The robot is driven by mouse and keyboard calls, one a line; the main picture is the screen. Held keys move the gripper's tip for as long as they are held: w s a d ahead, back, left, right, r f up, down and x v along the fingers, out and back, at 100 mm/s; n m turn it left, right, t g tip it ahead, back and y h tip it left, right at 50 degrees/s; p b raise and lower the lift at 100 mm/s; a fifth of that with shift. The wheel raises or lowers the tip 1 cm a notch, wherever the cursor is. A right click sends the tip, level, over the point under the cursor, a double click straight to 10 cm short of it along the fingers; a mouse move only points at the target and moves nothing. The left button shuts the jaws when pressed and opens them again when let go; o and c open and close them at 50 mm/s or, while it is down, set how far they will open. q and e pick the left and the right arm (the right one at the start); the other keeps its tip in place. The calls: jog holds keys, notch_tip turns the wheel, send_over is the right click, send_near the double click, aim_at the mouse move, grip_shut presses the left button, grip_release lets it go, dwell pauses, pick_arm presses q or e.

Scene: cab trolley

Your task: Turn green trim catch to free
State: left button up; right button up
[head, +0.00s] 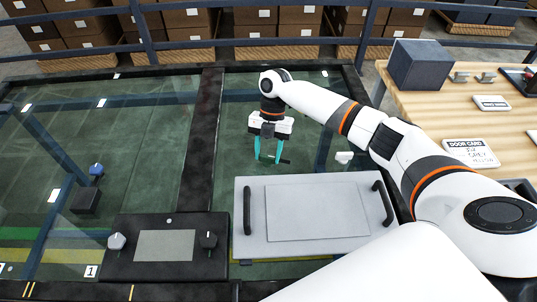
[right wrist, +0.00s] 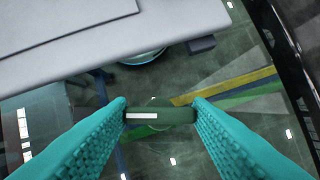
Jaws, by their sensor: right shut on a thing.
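The green trim catch (right wrist: 160,115) is a dark green bar with a white stripe at its left end. It lies crosswise between the teal fingertips of my right gripper (right wrist: 160,112), which is shut on it. In the head view my right gripper (head: 268,159) points down over the glass, just behind the grey panel, and the catch (head: 284,161) shows only as a small dark bar at the fingertips. What the catch is mounted on is not clear. My left gripper is not in view.
The grey panel (head: 318,222) with two black handles stands in front of the gripper. A black console (head: 166,271) with a screen and two knobs is at left. A white knob (head: 344,157) is right of the gripper. A wooden table (head: 440,110) holds a dark box (head: 426,66) and cards.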

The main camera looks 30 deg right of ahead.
jog(key=shift+w+n+g+h+b, duration=0.1)
jog(key=shift+n+g+h+b, duration=0.35)
jog(key=shift+n, duration=1.25)
jog(key=shift+h, duration=0.25)
jog(key=o, duration=1)
jog(key=shift+w+r, duration=0.2)
jog(key=shift+r, duration=0.25)
jog(key=shift+v, duration=5.55)
jog(key=shift+s, duration=0.2)
